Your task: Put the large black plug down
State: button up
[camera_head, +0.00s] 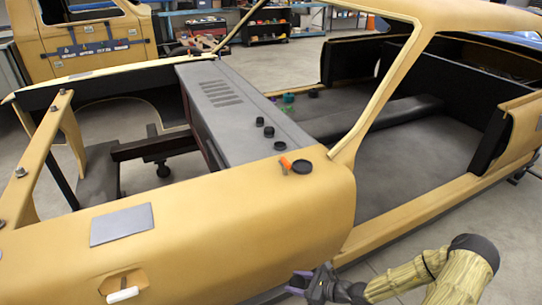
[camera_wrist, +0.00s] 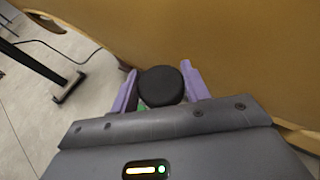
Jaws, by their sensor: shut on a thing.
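My gripper (camera_head: 303,282) is low at the bottom of the head view, beside the outer side of the yellow car shell. In the wrist view, its two purple fingers (camera_wrist: 159,77) are shut on a large round black plug (camera_wrist: 161,87), one finger on each side. The plug's flat round face shows; its underside is hidden, with a bit of green below it. In the head view I cannot make out the held plug clearly.
The yellow shell (camera_head: 270,222) has another round black plug (camera_head: 302,167) and an orange piece (camera_head: 285,162) on top. Several smaller black plugs stand on the grey panel (camera_head: 225,125). A flat grey plate (camera_head: 121,224) lies at left. The shell's side wall is close to my gripper.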

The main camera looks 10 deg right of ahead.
aim_at(297, 282)
notch_tip(297, 282, up, 8)
jog(key=p, duration=0.8)
jog(key=shift+s+a+f, duration=0.2)
jog(key=shift+f, duration=0.2)
jog(key=shift+d, duration=0.1)
